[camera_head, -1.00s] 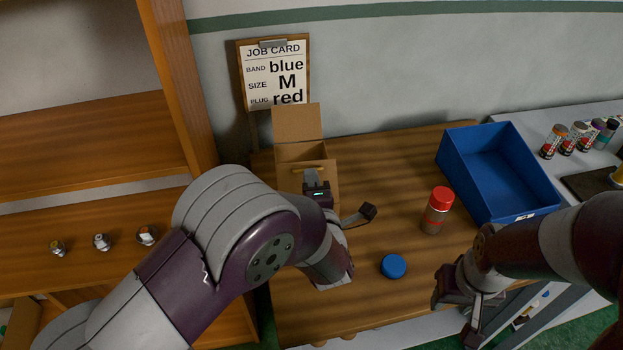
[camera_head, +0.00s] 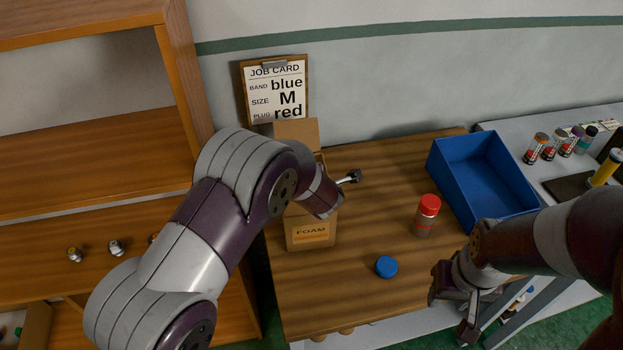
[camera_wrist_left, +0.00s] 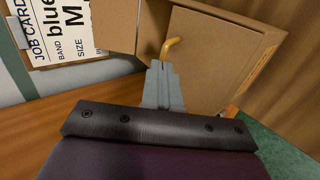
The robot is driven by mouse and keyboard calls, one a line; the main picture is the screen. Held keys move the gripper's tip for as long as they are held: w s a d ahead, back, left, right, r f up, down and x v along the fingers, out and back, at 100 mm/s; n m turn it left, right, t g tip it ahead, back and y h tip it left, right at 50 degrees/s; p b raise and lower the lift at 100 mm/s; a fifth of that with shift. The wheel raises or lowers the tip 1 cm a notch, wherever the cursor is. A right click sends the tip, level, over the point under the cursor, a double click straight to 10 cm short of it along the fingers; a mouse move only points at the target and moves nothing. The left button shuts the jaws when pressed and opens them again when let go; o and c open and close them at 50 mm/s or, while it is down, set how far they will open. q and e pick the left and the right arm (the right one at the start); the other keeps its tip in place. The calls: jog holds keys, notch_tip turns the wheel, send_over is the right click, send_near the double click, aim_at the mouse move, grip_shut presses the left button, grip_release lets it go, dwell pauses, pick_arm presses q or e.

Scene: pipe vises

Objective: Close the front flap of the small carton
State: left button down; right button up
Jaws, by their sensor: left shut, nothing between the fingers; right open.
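The small carton (camera_head: 310,232), brown cardboard with a FOAM label on its front, stands at the left of the table. Its back flap (camera_head: 298,131) stands up. My left arm covers most of its top, so the front flap cannot be made out in the head view. In the left wrist view, my left gripper (camera_wrist_left: 162,68) is shut and empty, its tips close to a yellow hook-shaped piece (camera_wrist_left: 170,47) at a cardboard panel (camera_wrist_left: 215,62) of the carton; contact is unclear. My right gripper (camera_head: 438,290) is open and empty near the table's front right edge.
A red-capped bottle (camera_head: 427,215) and a blue cap (camera_head: 386,267) stand right of the carton. A blue bin (camera_head: 480,175) is at the back right. A job card (camera_head: 275,92) leans behind the carton.

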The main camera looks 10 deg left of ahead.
pick_arm(q)
jog(key=shift+w+a+r+g+p, duration=0.1)
jog(key=shift+w+r+g+p, duration=0.05)
jog(key=shift+w+g+p, duration=0.25)
jog(key=shift+f, duration=0.3)
jog(key=shift+w+a+f, duration=0.2)
jog(key=shift+w+f, duration=0.05)
jog(key=shift+f, duration=0.1)
jog(key=shift+w+f, duration=0.35)
pick_arm(e)
jog(key=shift+s+r, duration=0.15)
jog(key=shift+r, duration=0.8)
jog(key=shift+s, duration=0.1)
pick_arm(q)
jog(key=shift+s+f, duration=0.1)
jog(key=shift+s, duration=0.05)
pick_arm(e)
jog(key=shift+f, duration=0.1)
